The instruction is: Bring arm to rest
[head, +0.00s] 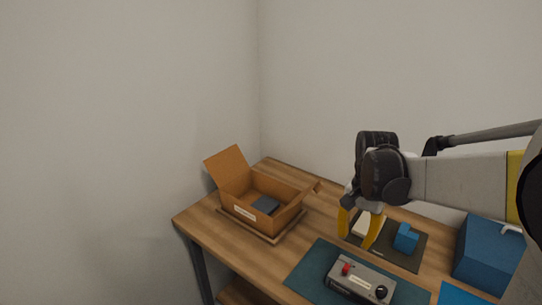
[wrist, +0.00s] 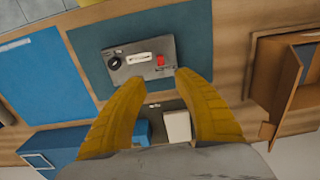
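My gripper (head: 360,225) has two yellow fingers and hangs above the wooden table (head: 195,220). In the wrist view, the fingers of my gripper (wrist: 158,85) are spread apart with nothing between them, so it is open and empty. A grey device with a red button and a black knob (head: 358,282) lies on a dark teal mat (head: 310,268) in front of the gripper. The device also shows beyond the fingertips in the wrist view (wrist: 140,62).
An open cardboard box (head: 235,212) with a dark item (head: 266,204) inside stands at the left. A dark mat (head: 415,260) holds a small blue block (head: 405,238) and a white item (head: 368,226). A larger blue box (head: 485,255) stands at the right. Walls rise behind.

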